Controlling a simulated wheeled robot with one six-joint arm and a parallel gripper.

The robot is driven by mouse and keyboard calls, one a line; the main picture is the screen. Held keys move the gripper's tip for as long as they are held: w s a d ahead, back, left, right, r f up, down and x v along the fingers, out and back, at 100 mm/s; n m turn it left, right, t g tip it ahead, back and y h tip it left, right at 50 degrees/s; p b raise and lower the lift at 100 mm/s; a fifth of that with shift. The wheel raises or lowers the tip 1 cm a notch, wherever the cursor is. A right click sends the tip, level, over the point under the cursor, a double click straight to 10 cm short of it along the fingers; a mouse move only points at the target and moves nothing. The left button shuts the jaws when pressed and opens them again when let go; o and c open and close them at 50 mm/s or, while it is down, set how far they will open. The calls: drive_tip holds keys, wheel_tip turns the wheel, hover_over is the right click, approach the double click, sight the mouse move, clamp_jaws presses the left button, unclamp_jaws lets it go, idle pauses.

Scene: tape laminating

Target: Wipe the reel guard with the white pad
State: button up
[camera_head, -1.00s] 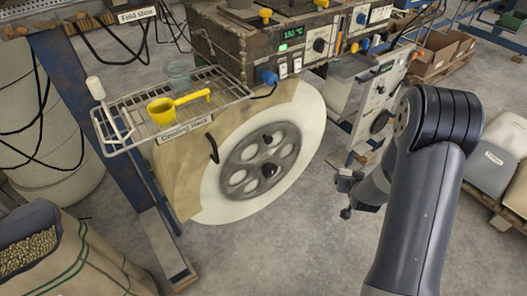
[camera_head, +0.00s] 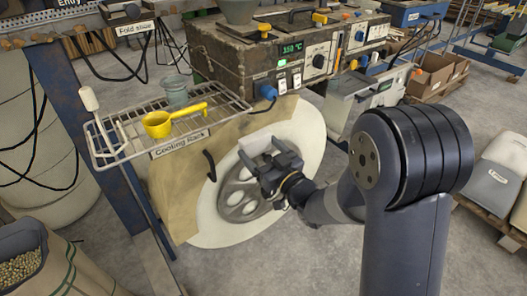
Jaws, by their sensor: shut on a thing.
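A large pale disc (camera_head: 219,230) with a grey spoked wheel (camera_head: 228,210) at its middle stands upright below the machine; I take this to be the reel guard, but no label shows. My gripper (camera_head: 268,163) is in front of the wheel's hub and hides much of its right side. I cannot tell whether the gripper touches the wheel.
The wire cooling rack (camera_head: 152,147) at left holds a yellow scoop (camera_head: 158,125) and a grey-green cup (camera_head: 175,92). A white-ended bar (camera_head: 88,98) rises at its left. A dark hook (camera_head: 209,165) juts out left of the wheel. The control box (camera_head: 225,65) is above. The floor at lower middle is clear.

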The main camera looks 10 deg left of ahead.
drive_tip(key=shift+f+p+x, duration=0.15)
drive_tip(key=shift+p+x, duration=0.25)
drive_tip(key=shift+x, duration=0.95)
drive_tip(key=shift+f+p+x, duration=0.15)
drive_tip(key=shift+p+x, duration=0.25)
drive_tip(key=shift+x, duration=1)
drive_tip(key=shift+w, duration=0.15)
drive_tip(key=shift+b+x, duration=0.35)
drive_tip(key=shift+x, duration=0.6)
drive_tip(key=shift+f, duration=0.15)
drive_tip(key=shift+w+d+b, duration=0.55)
drive_tip(key=shift+w+d, duration=0.65)
drive_tip(key=shift+w, duration=0.1)
drive_tip(key=shift+w+d+b, duration=0.4)
drive_tip(key=shift+w+d, duration=0.65)
drive_tip(key=shift+w, duration=0.35)
drive_tip(key=shift+s, duration=0.1)
